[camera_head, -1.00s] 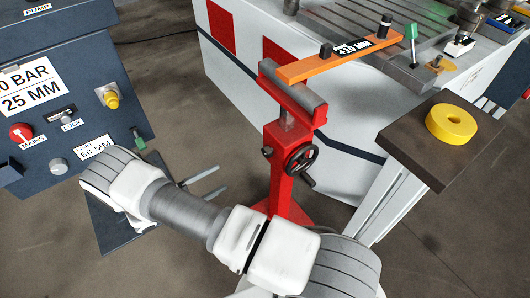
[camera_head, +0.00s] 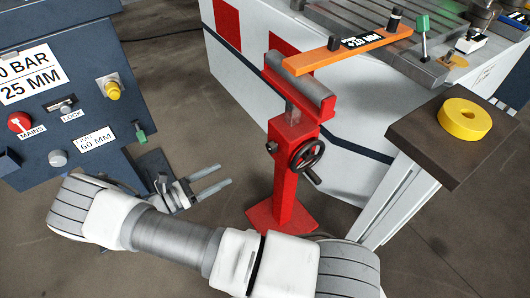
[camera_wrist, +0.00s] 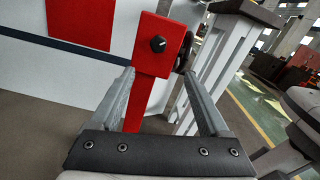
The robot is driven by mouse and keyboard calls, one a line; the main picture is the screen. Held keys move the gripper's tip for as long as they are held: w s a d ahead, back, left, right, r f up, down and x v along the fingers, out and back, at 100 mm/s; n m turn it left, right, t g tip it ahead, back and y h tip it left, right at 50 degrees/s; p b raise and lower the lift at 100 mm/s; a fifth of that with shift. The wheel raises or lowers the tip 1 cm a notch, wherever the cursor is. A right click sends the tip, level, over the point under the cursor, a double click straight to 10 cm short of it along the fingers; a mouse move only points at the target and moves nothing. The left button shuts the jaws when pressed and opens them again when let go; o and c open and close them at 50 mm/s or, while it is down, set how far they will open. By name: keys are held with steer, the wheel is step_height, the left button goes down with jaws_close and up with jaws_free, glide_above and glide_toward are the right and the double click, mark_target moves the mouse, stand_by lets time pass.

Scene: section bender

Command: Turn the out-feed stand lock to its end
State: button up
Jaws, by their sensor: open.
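The red out-feed stand (camera_head: 290,170) stands upright on the floor in the middle of the head view, with a grey roller on top. Its black handwheel (camera_head: 306,156) is on the right side. A small dark knob (camera_head: 271,147), which looks like the lock, is on the left side of its red block. In the wrist view this knob (camera_wrist: 158,43) shows as a black round piece with a light pointer mark. My gripper (camera_head: 222,179) is open and empty, left of the stand and apart from it. In the wrist view its fingers (camera_wrist: 160,97) lie either side of the red post, short of it.
An orange bar (camera_head: 350,52) with a label lies over the roller and the white machine (camera_head: 240,100). A brown side table (camera_head: 440,165) with a yellow ring (camera_head: 464,120) is at right. The dark control panel (camera_head: 60,150) is at left. Floor between panel and stand is clear.

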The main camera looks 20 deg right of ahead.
steer(key=m, duration=0.4)
steer(key=m+b, duration=0.4)
steer(key=m, duration=0.2)
glide_toward(269, 148)
steer(key=d, duration=0.2)
steer(key=w+d, duration=0.1)
steer(key=d, duration=0.2)
steer(key=w+d, duration=0.1)
steer(key=d, duration=0.2)
steer(key=shift+d+f, duration=0.2)
steer(key=shift+d, duration=0.05)
jaws_close()
